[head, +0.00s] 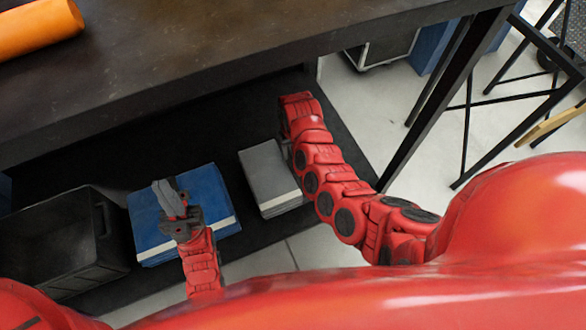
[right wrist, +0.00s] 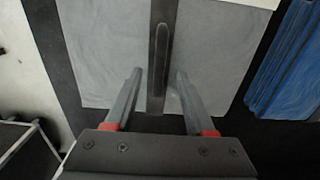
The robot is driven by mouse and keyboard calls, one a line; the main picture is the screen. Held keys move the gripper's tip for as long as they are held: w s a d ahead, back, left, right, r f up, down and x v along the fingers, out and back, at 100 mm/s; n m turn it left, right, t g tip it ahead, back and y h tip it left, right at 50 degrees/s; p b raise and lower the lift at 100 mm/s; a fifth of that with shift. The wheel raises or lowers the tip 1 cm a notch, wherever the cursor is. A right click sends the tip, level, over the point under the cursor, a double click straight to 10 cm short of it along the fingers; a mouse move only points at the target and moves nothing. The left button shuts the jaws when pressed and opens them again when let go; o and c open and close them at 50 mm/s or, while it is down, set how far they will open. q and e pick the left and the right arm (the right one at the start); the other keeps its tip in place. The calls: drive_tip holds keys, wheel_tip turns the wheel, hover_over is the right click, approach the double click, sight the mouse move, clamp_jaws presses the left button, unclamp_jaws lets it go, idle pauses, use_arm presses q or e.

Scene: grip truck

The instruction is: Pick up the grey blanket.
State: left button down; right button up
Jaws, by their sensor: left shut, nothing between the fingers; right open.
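The grey blanket (head: 265,172) lies folded with a pale stripe along its near edge, on a dark lower surface under the table. In the right wrist view the grey blanket (right wrist: 105,45) fills the upper middle. My right gripper (right wrist: 158,78) is open, its two fingers apart over the blanket's edge. I cannot tell whether they touch it. In the head view my right arm reaches past the blanket's far right side, and its fingers are hidden. My left gripper (head: 170,198) is shut and empty above the blue blanket.
The blue blanket (head: 205,190) lies left of the grey one and shows in the right wrist view (right wrist: 292,60). A black crate (head: 65,240) stands further left. The dark tabletop (head: 200,45) overhangs the far side, with a table leg (head: 440,105) at right.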

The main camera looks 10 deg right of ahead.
wheel_tip(320, 180, down, 5)
drive_tip(key=shift+w+d+r+b, duration=0.1)
drive_tip(key=shift+r+b, duration=0.05)
drive_tip(key=shift+b, duration=0.7)
clamp_jaws()
idle(0.8)
